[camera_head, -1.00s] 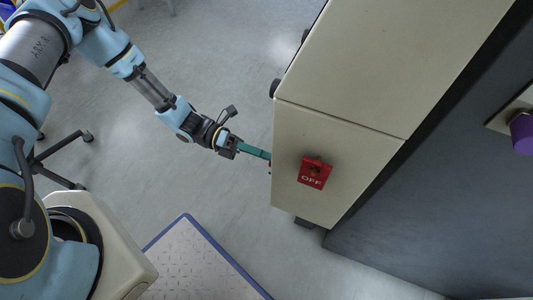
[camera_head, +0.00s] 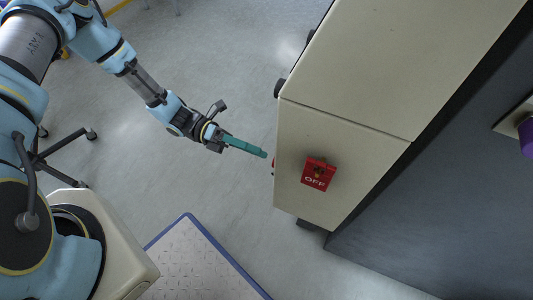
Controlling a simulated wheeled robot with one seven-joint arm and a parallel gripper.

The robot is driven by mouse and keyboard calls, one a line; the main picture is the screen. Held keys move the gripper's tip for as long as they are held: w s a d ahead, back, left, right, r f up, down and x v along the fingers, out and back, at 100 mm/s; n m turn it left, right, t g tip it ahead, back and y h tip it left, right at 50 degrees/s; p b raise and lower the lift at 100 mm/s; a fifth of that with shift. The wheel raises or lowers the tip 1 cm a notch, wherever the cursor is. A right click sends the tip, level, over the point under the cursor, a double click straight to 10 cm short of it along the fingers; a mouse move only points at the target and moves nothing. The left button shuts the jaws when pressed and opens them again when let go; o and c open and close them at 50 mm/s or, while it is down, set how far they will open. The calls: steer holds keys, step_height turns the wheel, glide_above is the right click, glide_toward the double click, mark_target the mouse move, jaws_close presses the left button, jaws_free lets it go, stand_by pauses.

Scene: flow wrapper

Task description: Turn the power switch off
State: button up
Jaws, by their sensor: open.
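The red power switch (camera_head: 318,174) is on the beige cabinet panel (camera_head: 345,130), and its plate reads "OFF" below a small dark knob. My gripper (camera_head: 264,154), with teal fingers, is left of the cabinet's left edge, a short gap away from it. The fingers point right, toward the cabinet. They overlap in this view, so the gap between them is hard to see, and nothing shows held in them.
A dark grey panel (camera_head: 440,190) fills the right side, with a purple knob (camera_head: 527,138) at its edge. A blue-edged platform (camera_head: 205,265) lies at the bottom. A dark-legged stand (camera_head: 60,170) is at the left.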

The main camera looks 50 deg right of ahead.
steer(key=v, duration=0.6)
steer(key=shift+w, duration=0.25)
steer(key=shift+a, duration=0.1)
